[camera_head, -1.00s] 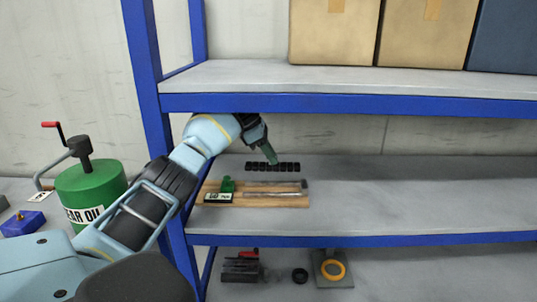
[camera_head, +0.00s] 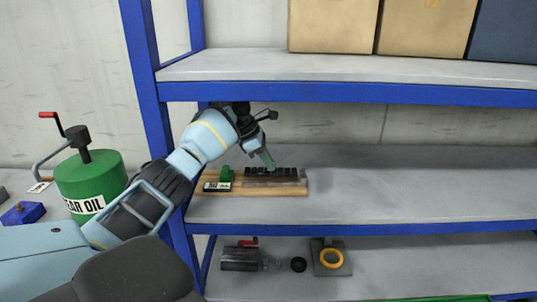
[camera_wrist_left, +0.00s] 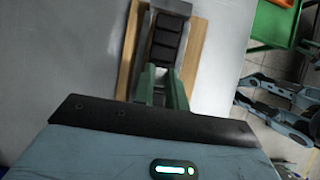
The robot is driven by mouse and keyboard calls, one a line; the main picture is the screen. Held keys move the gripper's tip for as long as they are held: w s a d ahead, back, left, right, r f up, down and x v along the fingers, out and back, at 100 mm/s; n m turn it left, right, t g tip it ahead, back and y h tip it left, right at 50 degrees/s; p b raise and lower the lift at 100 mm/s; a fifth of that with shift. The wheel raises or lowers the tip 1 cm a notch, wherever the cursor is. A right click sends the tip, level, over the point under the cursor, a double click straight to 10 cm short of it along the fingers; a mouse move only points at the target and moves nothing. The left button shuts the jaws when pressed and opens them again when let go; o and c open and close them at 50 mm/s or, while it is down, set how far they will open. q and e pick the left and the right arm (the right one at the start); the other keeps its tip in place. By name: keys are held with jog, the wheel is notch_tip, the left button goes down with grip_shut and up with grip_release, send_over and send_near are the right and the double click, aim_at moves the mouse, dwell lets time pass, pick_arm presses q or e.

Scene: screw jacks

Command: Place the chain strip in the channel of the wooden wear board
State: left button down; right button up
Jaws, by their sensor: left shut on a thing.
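The black chain strip (camera_head: 284,172) of several linked blocks is between the fingers of my left gripper (camera_head: 268,165), which is shut on it. It is over the grey metal channel of the wooden wear board (camera_head: 270,192) on the middle shelf. In the left wrist view, the strip (camera_wrist_left: 167,38) runs away from my gripper (camera_wrist_left: 162,88), lined up along the board (camera_wrist_left: 127,60) and between the grey channel walls. I cannot tell whether it touches the channel floor. My right gripper is out of view.
A green part (camera_head: 226,175) and a label plate sit at the board's left end. The blue shelf upright (camera_head: 155,110) stands close to my left arm. The upper shelf (camera_head: 350,90) is overhead. The middle shelf is clear to the right. A green oil can (camera_head: 92,180) stands at left.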

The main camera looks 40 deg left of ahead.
pick_arm(q)
jog(key=shift+f, duration=0.35)
jog(key=shift+f, duration=0.55)
dwell(0.4)
jog(key=c, duration=1.3)
grip_release()
jog(key=shift+f, duration=0.1)
notch_tip(320, 180, up, 4)
jog(key=shift+f, duration=0.1)
jog(key=shift+s+d+f, duration=0.1)
jog(key=shift+s+d, duration=0.8)
jog(key=shift+s, duration=0.2)
jog(key=s+d, duration=0.3)
jog(key=s+d+r, duration=0.1)
jog(key=s+d, duration=0.1)
jog(key=s, duration=0.1)
jog(key=s+d, duration=0.3)
jog(key=s, duration=0.1)
jog(key=shift+d+r, duration=0.25)
jog(key=shift+d, duration=0.05)
